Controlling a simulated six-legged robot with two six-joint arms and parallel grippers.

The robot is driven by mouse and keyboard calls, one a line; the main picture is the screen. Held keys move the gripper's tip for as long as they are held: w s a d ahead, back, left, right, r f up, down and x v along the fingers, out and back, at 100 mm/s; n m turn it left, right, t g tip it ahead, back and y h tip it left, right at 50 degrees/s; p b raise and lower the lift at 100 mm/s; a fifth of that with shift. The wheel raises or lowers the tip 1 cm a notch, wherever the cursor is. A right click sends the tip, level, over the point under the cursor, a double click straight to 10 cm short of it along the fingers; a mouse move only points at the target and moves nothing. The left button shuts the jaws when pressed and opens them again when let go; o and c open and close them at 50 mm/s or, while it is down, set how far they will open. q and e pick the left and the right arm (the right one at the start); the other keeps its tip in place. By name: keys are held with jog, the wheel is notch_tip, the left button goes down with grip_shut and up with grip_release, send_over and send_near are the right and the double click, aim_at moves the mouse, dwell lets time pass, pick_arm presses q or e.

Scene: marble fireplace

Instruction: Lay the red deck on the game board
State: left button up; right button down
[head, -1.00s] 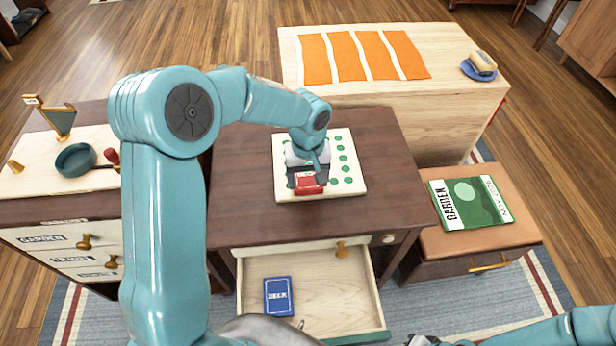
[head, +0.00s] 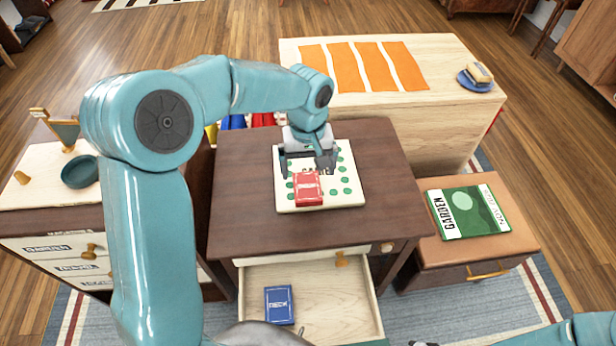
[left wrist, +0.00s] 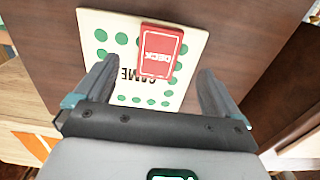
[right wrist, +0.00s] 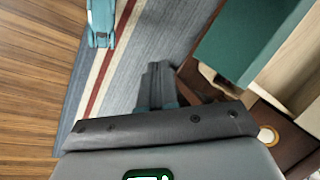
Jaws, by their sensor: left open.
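The red deck (head: 308,188) lies on the white game board (head: 345,200) with green dots, on the dark wooden desk. In the left wrist view the deck (left wrist: 160,52) looks flat on the board (left wrist: 112,22), partly over its lettering, near one edge. My left gripper (head: 305,167) is open just behind the deck, its fingers spread wide with nothing between them; they also show apart in the left wrist view (left wrist: 158,76). My right gripper (right wrist: 158,84) is shut and empty, over the rug and away from the board.
An open drawer (head: 345,310) below the desk front holds a blue deck (head: 279,304). A pale wooden cabinet (head: 440,110) with an orange striped cloth stands behind. A teal pan (head: 80,172) sits at left.

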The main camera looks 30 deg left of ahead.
pick_arm(q)
jog(key=shift+r, duration=1.7)
